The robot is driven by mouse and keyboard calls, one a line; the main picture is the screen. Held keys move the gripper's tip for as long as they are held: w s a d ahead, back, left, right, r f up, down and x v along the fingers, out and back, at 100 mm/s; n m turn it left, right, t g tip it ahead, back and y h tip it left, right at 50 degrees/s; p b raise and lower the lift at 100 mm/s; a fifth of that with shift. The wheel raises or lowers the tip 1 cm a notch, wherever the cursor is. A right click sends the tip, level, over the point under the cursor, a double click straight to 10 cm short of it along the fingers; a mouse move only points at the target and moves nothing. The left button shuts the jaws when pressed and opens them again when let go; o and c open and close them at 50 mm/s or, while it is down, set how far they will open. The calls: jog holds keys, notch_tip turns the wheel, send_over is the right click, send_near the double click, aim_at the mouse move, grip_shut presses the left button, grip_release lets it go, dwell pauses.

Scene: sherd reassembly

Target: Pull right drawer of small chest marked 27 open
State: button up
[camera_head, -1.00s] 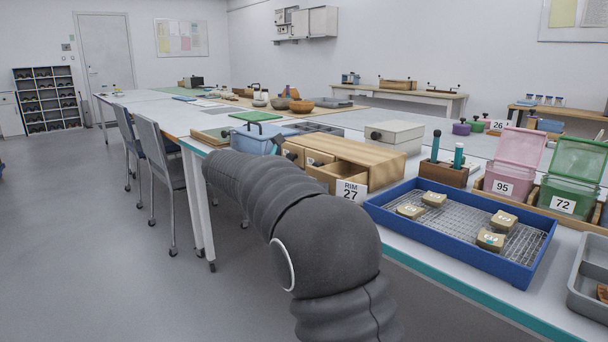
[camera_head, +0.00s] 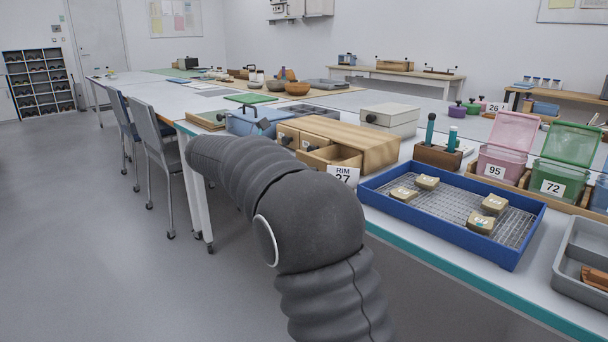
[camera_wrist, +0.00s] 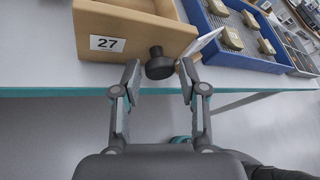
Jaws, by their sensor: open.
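The small wooden chest (camera_head: 374,139) stands on the near table. Its right drawer (camera_head: 343,155) sticks out from the chest, and its hollow inside shows. In the wrist view the drawer front (camera_wrist: 150,38) bears a white label (camera_wrist: 107,44) marked 27 and a dark round knob (camera_wrist: 158,64). My gripper (camera_wrist: 159,76) is open in front of the drawer, with the knob between its fingertips or just beyond them. A gap shows on each side of the knob. In the head view my arm hides the gripper.
A white card (camera_head: 343,176) reading RIM 27 stands right of the drawer. A blue tray (camera_head: 438,227) with a wire mesh and several sherds lies to the right. Pink (camera_head: 507,147) and green (camera_head: 569,159) lidded boxes stand behind it.

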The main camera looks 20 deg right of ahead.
jog(key=v, duration=1.1)
jog(key=shift+s, duration=0.1)
notch_tip(320, 180, down, 8)
jog(key=w+a+m+t+y, duration=0.2)
jog(key=m+y, duration=0.1)
jog(key=m, duration=0.2)
jog(key=s+f+m+g+y, duration=0.1)
jog(key=s+f+m+y, duration=0.35)
jog(key=s+f, duration=0.2)
jog(key=s+d+m+t+y+p, duration=0.1)
jog(key=s+d+m+y, duration=0.2)
jog(key=s, duration=1.2)
jog(key=s+d+m+t+y+p, duration=0.1)
jog(key=s+d+m+t+y, duration=0.1)
jog(key=s+d+m, duration=0.5)
jog(key=shift+s+m+y, duration=0.75)
jog(key=shift+s+m, duration=2)
jog(key=shift+s, duration=1.2)
